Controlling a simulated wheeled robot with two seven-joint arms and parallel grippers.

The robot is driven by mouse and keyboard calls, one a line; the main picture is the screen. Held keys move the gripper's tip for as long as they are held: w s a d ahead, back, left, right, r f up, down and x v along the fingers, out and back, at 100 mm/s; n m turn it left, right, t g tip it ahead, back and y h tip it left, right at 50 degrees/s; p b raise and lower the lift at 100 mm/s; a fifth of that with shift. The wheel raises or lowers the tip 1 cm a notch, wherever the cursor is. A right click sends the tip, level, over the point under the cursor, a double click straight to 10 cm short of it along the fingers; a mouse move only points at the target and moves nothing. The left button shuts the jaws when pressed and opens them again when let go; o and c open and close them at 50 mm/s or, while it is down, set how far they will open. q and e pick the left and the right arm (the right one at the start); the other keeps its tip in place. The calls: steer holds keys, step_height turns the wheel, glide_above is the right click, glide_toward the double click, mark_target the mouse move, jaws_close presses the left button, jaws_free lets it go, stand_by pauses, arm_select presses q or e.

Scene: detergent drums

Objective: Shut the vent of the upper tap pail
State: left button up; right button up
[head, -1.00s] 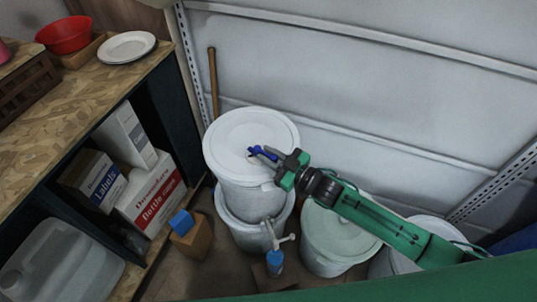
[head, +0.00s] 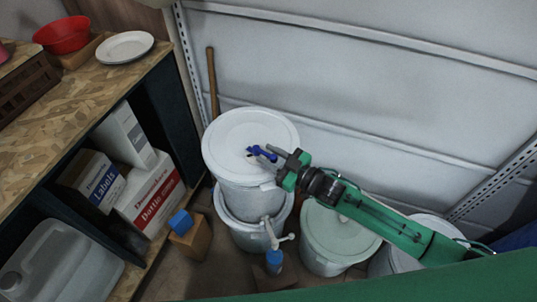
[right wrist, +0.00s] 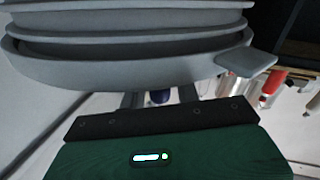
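The upper tap pail (head: 240,185) is a white lidded drum stacked on a lower white pail (head: 243,232). A small blue vent (head: 257,152) is on its lid, right of the middle. My right gripper (head: 276,153) is over the right side of the lid with its fingertips close beside the vent. In the right wrist view its fingers (right wrist: 160,98) stand apart with something blue between them. Contact cannot be told. Grey rims of a pail (right wrist: 130,65) fill the top of that view. My left gripper is not in view.
A white tap (head: 272,235) with a blue part below projects from the stack's front. Other lidded pails (head: 338,235) stand at the right under my arm. A shelf (head: 85,120) with boxes is at the left. A wooden stick (head: 212,85) leans behind.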

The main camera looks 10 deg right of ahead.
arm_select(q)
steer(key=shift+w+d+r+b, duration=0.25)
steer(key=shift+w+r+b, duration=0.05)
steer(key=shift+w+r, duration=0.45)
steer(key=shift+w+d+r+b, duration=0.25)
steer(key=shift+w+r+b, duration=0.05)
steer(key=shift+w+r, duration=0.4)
arm_select(e)
steer(key=v, duration=1.3)
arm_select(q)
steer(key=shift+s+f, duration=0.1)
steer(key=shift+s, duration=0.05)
arm_select(e)
steer(key=shift+d, duration=0.1)
steer(key=shift+c, duration=0.4)
